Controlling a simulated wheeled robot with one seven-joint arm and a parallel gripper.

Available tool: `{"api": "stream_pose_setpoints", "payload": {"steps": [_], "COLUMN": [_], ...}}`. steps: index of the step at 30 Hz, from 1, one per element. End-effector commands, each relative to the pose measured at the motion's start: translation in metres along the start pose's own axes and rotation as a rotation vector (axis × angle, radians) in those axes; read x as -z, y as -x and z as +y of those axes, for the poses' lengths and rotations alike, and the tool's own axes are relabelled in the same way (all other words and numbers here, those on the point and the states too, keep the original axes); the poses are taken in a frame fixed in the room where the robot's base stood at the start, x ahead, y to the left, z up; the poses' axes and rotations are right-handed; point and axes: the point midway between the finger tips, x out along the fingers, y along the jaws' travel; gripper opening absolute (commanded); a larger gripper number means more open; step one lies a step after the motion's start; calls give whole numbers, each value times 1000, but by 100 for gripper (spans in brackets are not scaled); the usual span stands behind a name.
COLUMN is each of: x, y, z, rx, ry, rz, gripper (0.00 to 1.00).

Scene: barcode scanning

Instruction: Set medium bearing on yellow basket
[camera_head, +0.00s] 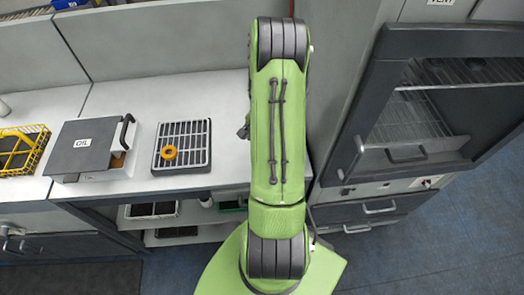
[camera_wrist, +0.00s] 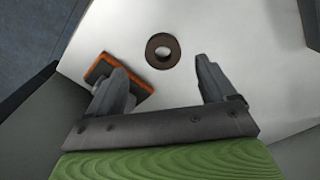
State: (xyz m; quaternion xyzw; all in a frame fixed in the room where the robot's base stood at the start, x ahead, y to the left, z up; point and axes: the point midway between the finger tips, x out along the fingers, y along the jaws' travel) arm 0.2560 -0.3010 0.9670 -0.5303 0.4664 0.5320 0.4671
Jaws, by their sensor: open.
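A dark brown ring-shaped bearing (camera_wrist: 162,64) lies flat on a white surface in the wrist view. My gripper (camera_wrist: 160,68) is open and empty, and the bearing lies in front of and between its fingertips, apart from both. In the head view this bearing is hidden, apparently behind my green arm. The yellow wire basket (camera_head: 40,152) stands at the far left of the counter in the head view, with dark contents. A yellow-orange ring (camera_head: 169,158) sits on a grey slotted tray (camera_head: 195,140).
A grey-lidded box marked OIL (camera_head: 85,140) stands between the basket and the slotted tray. An orange-edged dark block (camera_wrist: 103,72) lies beside my left finger. A dark-framed cabinet (camera_head: 370,130) stands at right. Some bare counter (camera_head: 140,110) shows behind the tray.

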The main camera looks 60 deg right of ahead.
Motion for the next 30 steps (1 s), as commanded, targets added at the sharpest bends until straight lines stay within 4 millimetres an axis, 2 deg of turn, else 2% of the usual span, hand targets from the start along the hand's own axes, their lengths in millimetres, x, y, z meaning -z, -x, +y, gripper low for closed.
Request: {"api": "stream_pose_setpoints", "payload": {"steps": [9, 17, 30], "x": [1, 1, 1], "y": [-50, -55, -55], "z": [-3, -4, -4], "rx": [-1, 1, 1], "ry": [1, 2, 2], "rz": [-1, 2, 2], "gripper": [84, 84, 17]}}
